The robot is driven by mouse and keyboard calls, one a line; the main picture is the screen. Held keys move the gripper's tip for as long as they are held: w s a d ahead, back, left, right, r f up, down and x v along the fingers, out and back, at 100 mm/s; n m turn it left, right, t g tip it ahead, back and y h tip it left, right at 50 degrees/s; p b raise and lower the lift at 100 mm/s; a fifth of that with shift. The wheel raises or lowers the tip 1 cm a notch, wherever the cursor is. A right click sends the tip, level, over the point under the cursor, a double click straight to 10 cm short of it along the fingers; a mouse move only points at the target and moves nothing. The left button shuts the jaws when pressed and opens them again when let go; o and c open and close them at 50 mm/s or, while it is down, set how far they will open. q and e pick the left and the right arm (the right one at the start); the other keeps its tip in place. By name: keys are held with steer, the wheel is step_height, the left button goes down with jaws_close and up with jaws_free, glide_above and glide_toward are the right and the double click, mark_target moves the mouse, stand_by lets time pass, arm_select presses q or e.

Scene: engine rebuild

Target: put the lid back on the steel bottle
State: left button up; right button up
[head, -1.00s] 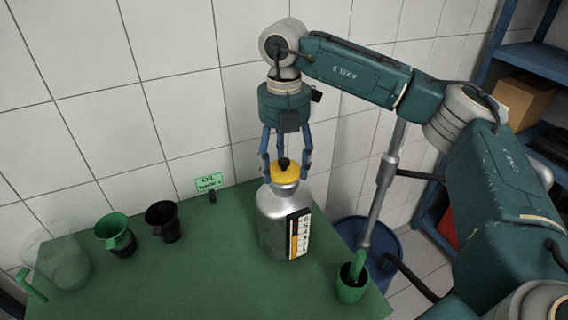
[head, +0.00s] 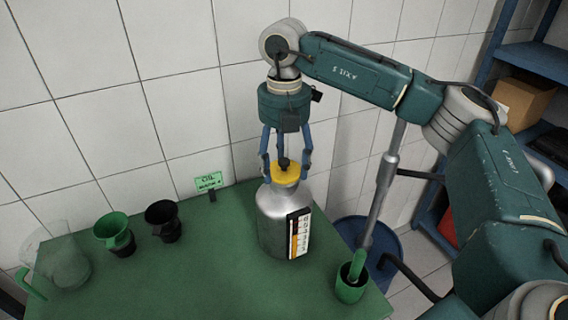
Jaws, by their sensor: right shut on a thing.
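The steel bottle (head: 272,222) stands upright on the green table, with a printed label on its right side. The yellow lid (head: 286,177) is at the top of the bottle's neck; I cannot tell whether it is fully seated. My right gripper (head: 286,168) points straight down above the bottle, its blue fingers shut on the lid from either side. The far side of the lid and the neck under it are hidden. My left gripper is not in view.
A green cup (head: 351,284) with a green handle in it stands at the table's right edge. A green funnel-like cup (head: 114,233), a black cup (head: 163,220) and a clear jug (head: 62,262) stand to the left. A small green sign (head: 209,184) is behind. A blue barrel (head: 385,240) stands beyond the table.

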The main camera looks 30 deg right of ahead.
stand_by(0.4)
steer(key=o, duration=1.5)
steer(key=shift+c, duration=0.2)
steer(key=shift+r, duration=0.1)
steer(key=shift+r+p, duration=2.3)
steer(key=shift+r, duration=1.1)
jaws_close()
